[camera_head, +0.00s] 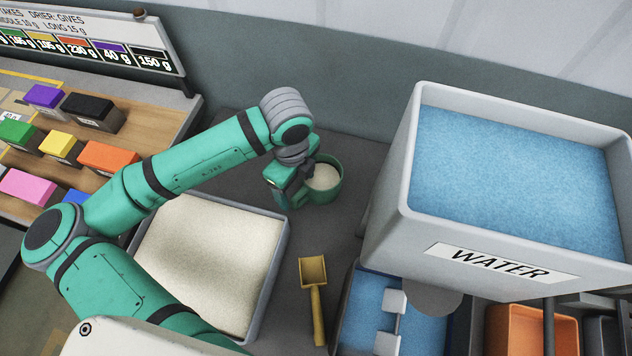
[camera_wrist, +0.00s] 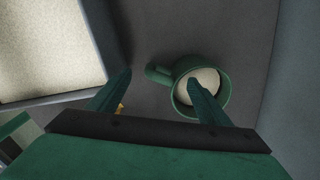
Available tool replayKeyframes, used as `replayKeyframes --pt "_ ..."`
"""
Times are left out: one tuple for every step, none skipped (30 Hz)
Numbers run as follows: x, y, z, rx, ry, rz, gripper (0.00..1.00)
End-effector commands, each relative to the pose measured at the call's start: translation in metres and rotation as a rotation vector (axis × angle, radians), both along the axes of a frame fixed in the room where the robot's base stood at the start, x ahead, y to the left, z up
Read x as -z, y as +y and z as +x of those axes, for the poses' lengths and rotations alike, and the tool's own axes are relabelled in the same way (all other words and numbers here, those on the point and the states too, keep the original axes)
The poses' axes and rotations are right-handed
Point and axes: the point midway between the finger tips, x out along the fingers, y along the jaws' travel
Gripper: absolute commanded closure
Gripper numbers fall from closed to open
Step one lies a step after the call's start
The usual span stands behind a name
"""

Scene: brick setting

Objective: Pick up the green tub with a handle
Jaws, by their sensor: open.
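The green tub (camera_head: 327,195) stands upright on the dark grey surface, with pale contents inside. It also shows in the wrist view (camera_wrist: 181,69), with its handle on the left side. My gripper (camera_wrist: 158,76) is open and empty. In the wrist view the handle shows between the two fingertips; the right finger overlaps the tub's opening and the left finger is beyond the handle. In the head view my gripper (camera_head: 297,190) is at the tub's left side and partly hides it, handle included. I cannot tell whether a finger touches the tub.
A grey tray of pale powder (camera_head: 285,262) lies left of the tub. A yellow scoop (camera_head: 317,305) lies in front. A large raised WATER container (camera_head: 400,160) stands to the right. A wall (camera_head: 350,145) is close behind. Coloured blocks (camera_head: 108,157) sit on a wooden shelf at left.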

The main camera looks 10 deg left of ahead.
Motion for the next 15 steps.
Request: replayKeyframes --pt "0.007 0.0 0.0 -0.001 0.0 -0.001 0.28" --pt "0.011 0.0 0.0 -0.001 0.0 -0.001 0.28" --pt "0.014 0.0 0.0 0.0 0.0 0.0 0.28" --pt "0.016 0.0 0.0 0.0 0.0 0.0 0.28" --pt "0.018 0.0 0.0 0.0 0.0 0.001 0.28" --pt "0.02 0.0 0.0 0.001 0.0 0.001 0.28" --pt "0.021 0.0 0.0 0.001 0.0 0.001 0.28" --pt "0.023 0.0 0.001 0.001 0.0 0.0 0.28" --pt "0.026 0.0 0.001 0.001 0.0 0.0 0.28" --pt "0.029 -0.001 0.001 0.001 0.0 -0.001 0.28" --pt "0.033 -0.001 0.001 0.001 0.0 -0.001 0.28" --pt "0.039 -0.001 0.001 0.001 0.001 -0.001 0.28" --pt "0.043 -0.002 0.002 0.001 0.001 -0.001 0.28" --pt "0.047 -0.002 0.002 0.001 0.001 -0.001 0.28" --pt "0.053 -0.002 0.003 0.001 0.0 0.0 0.28"
